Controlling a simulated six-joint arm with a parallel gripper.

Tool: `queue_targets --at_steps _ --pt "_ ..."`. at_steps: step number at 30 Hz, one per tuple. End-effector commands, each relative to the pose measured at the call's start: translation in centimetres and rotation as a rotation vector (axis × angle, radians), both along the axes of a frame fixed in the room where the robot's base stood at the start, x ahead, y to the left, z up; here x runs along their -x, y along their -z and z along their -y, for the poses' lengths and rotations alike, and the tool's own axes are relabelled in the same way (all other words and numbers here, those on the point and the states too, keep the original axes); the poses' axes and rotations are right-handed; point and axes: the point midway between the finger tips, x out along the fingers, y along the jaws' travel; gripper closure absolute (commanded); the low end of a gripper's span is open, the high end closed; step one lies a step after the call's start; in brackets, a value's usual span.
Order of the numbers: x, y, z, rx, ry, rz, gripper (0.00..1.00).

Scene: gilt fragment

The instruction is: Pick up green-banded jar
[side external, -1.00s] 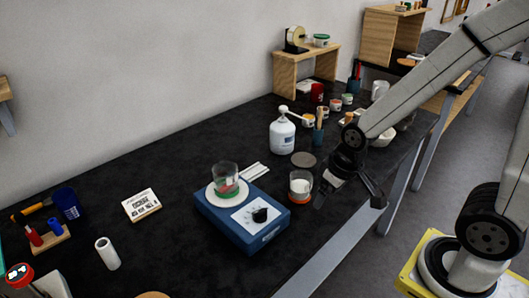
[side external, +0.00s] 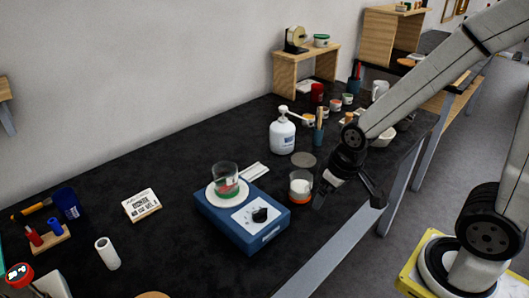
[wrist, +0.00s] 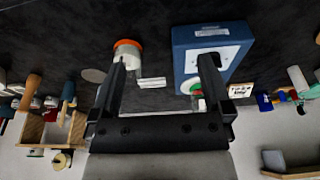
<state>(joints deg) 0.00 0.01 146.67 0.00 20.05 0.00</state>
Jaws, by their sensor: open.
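A clear glass jar with green and reddish colour low on it (side external: 226,182) stands upright on the white round plate of a blue hot plate (side external: 238,222). I take it for the green-banded jar. In the wrist view its green part (wrist: 196,87) shows beside the right finger, which partly hides it. My gripper (side external: 350,188) is open and empty, to the right of the hot plate and apart from the jar. In the wrist view my gripper (wrist: 162,74) has its fingers wide apart. An orange-banded jar (side external: 300,184) stands between the hot plate and my gripper.
A white pump bottle (side external: 283,136) stands behind. Several small banded pots (side external: 336,104) and a wooden shelf (side external: 284,75) with a green-banded pot (side external: 321,41) are farther back.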

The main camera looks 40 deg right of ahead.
Motion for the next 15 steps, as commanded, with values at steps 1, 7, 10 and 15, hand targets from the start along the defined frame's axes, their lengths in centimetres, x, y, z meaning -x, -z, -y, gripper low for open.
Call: queue_targets --at_steps 1,7,10,15 --pt "0.0 0.0 0.0 0.000 0.000 0.000 0.00" --pt "-0.1 0.0 0.0 -0.005 0.012 -0.005 0.00" --pt "-0.3 0.1 0.1 -0.023 0.054 -0.021 0.00" --pt "-1.3 0.6 0.1 -0.099 0.222 -0.092 0.00"
